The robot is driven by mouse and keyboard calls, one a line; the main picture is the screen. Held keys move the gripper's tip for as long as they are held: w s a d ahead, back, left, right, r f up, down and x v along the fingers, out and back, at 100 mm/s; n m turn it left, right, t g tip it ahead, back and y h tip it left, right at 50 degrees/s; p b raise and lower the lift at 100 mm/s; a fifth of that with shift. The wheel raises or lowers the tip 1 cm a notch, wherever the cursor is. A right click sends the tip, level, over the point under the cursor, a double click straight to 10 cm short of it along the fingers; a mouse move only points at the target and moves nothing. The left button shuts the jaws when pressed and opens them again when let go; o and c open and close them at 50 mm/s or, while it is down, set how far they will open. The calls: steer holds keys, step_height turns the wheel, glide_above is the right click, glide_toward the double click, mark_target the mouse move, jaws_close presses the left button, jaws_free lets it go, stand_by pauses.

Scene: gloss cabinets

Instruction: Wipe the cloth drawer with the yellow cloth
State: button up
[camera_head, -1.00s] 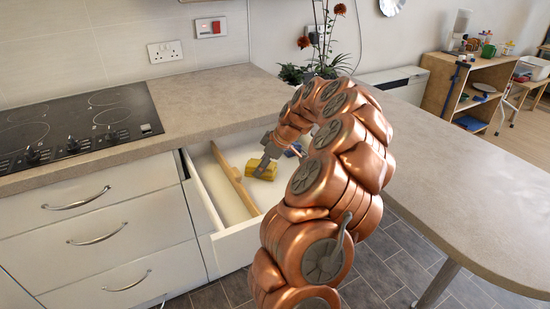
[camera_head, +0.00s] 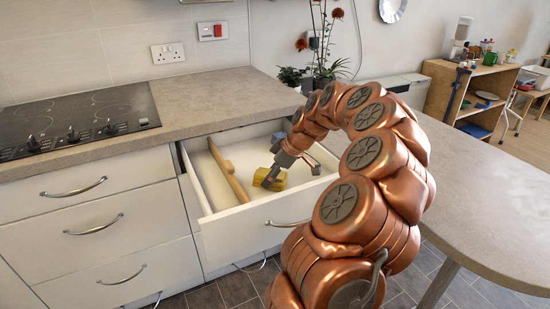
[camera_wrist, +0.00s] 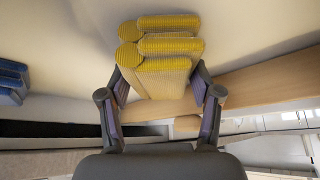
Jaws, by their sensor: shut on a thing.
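The yellow cloth (camera_head: 275,181), a folded, ribbed bundle, is inside the open white drawer (camera_head: 262,216). My gripper (camera_head: 273,176) reaches down into the drawer and is shut on the cloth. In the wrist view, the cloth (camera_wrist: 160,70) sits between the two fingers of my gripper (camera_wrist: 160,84), its rolled folds sticking out past the tips against the pale drawer floor. I cannot tell how firmly the cloth touches the floor.
A wooden divider (camera_head: 228,172) runs along the drawer left of the cloth. A blue item (camera_head: 278,137) lies at the drawer's back; it also shows in the wrist view (camera_wrist: 13,80). The worktop (camera_head: 215,98) overhangs behind. Drawer floor is bare around the cloth.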

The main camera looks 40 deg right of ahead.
steer(key=shift+w+r+p, duration=0.1)
steer(key=shift+r+p, duration=0.55)
steer(key=shift+r, duration=3.35)
steer(key=shift+r, duration=0.1)
